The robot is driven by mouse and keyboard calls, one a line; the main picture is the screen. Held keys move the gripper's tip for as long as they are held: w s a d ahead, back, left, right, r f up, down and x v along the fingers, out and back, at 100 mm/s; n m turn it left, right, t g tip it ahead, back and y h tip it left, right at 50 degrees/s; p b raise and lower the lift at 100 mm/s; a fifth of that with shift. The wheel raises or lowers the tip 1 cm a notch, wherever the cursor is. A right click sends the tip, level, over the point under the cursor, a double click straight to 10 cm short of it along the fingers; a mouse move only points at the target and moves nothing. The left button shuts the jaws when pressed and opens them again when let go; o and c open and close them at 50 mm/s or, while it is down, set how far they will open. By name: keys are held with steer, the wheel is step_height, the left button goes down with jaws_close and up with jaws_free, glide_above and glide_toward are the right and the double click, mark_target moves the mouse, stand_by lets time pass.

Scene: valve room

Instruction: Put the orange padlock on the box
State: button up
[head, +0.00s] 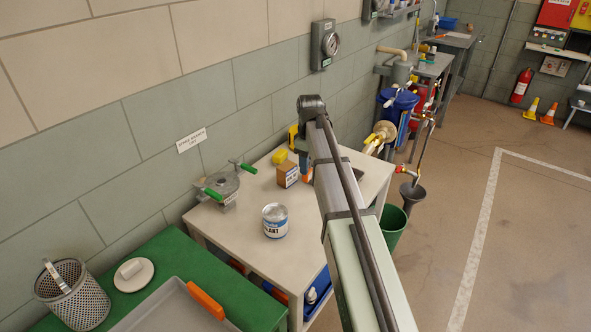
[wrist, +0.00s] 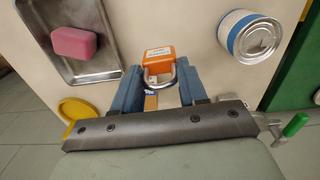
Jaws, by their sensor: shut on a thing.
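The orange padlock (wrist: 158,55) has a white label and a silver shackle. In the wrist view it is between the blue fingers of my gripper (wrist: 158,69), which is shut on it, with the shackle toward my wrist. A small brown box (head: 287,176) with a white label stands on the pale table in the head view. My gripper (head: 304,167) is just right of the box there, largely hidden by my arm. In the wrist view, a brown patch shows between the fingers behind the shackle; I cannot tell surely whether it is the box.
A blue-and-white can (head: 275,221) stands in front of the box. The wrist view shows a metal tray (wrist: 103,70) holding pink soap (wrist: 74,42), and a yellow dish (wrist: 78,109).

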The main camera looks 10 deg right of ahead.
steer(key=w+a+r, duration=0.5)
steer(key=w, duration=0.5)
glide_above(287, 166)
steer(key=shift+m, duration=0.3)
steer(key=shift+w+f, duration=0.1)
steer(key=shift+f, duration=4.05)
steer(key=shift+f, duration=0.1)
steer(key=o, duration=1.1)
step_height(287, 166, up, 12)
steer(key=shift+r, duration=0.15)
